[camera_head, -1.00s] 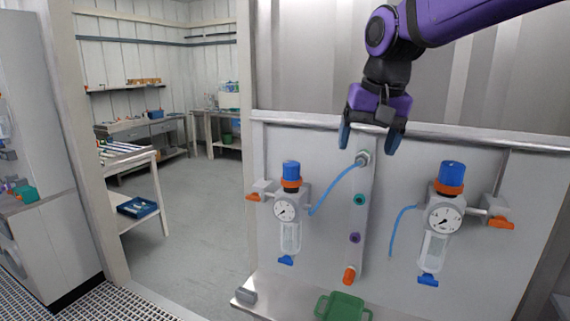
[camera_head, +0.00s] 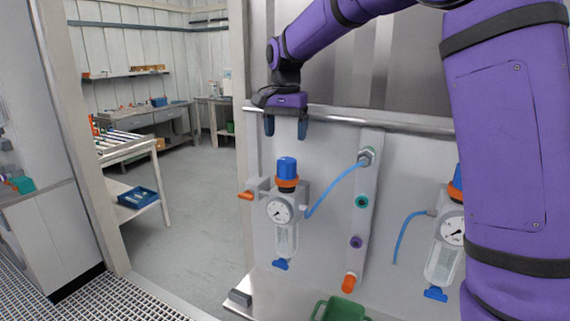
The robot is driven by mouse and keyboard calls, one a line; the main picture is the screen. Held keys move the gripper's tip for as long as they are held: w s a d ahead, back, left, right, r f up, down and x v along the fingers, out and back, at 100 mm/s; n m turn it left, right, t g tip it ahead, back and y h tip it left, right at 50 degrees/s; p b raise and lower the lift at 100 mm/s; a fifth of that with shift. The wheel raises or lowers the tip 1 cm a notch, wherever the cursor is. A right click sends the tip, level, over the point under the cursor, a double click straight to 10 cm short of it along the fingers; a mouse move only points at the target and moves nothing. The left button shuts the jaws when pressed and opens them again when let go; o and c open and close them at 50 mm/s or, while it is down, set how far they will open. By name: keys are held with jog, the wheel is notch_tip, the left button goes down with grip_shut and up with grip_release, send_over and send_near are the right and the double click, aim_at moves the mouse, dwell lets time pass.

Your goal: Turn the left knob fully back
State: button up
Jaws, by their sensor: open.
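The left knob (camera_head: 287,168) is a blue cap with an orange ring below it, on top of the left regulator, which has a round dial (camera_head: 279,210) and a clear bowl. My gripper (camera_head: 286,128) points down above the left knob, with its two dark blue fingers apart and nothing between them. The fingertips appear a little above the knob's top and apart from it. The right regulator's blue knob (camera_head: 455,187) is mostly hidden behind my purple arm.
A blue hose (camera_head: 335,188) runs from the left regulator to a fitting (camera_head: 366,156) on the central strip. An orange lever (camera_head: 246,195) sticks out left of the regulator. A rail (camera_head: 390,121) crosses the panel top. A green container (camera_head: 342,308) stands below.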

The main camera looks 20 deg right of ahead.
aim_at(286, 160)
notch_tip(286, 160, down, 9)
jog(key=shift+f, duration=0.1)
dwell(0.3)
jog(key=c, duration=0.9)
